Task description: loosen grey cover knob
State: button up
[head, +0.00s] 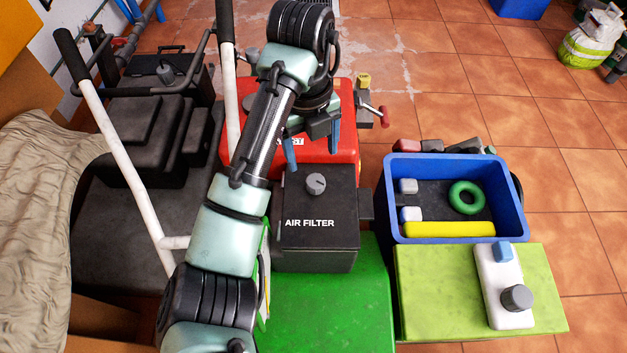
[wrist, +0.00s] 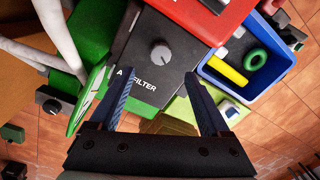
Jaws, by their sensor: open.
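The grey cover knob (head: 316,183) sits on top of the black air filter box (head: 310,245), which is labelled "AIR FILTER" and stands on a green surface. The knob also shows in the wrist view (wrist: 161,55), beyond my fingertips near the top. My gripper (head: 312,148) is open, with its blue fingers spread and nothing between them. In the head view it is behind and above the knob, apart from it. In the wrist view my gripper (wrist: 160,80) points toward the box, and its fingers do not touch the knob.
A red box (head: 340,105) is behind the filter box, with a red-handled lever (head: 376,115) beside it. To the right, a blue bin (head: 440,237) holds a green ring (head: 466,197) and a yellow bar (head: 450,229). A white handle frame (head: 125,165) rises at left.

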aim_at(315, 181)
jog(key=f+b, duration=0.2)
jog(key=f, duration=0.2)
jog(key=f+b, duration=0.1)
jog(key=f, duration=0.4)
jog(key=shift+w+d+f+b, duration=0.1)
jog(key=shift+d+b, duration=0.1)
jog(key=shift+b, duration=0.2)
jog(key=shift+c, duration=0.3)
grip_shut()
